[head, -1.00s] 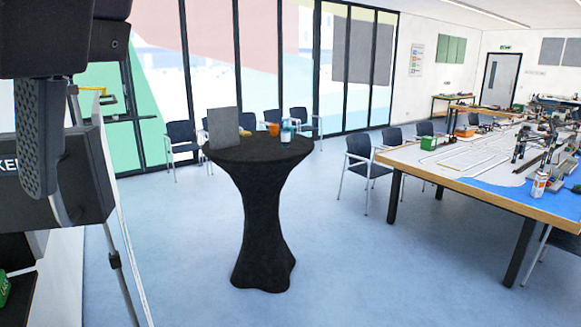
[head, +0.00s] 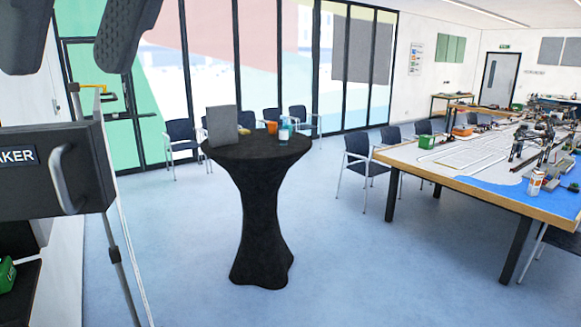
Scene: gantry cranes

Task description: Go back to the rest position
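The fingers appear above and in front of a black case with a handle and white lettering (head: 92,190); I see no contact. My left gripper is not in view.
A black-draped standing table (head: 262,215) holds a grey panel (head: 222,126), an orange cup (head: 272,128) and a bottle (head: 284,134). A large model table (head: 455,186) stands at right, with chairs (head: 357,167) beside it. Blue floor (head: 340,265) lies open between them.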

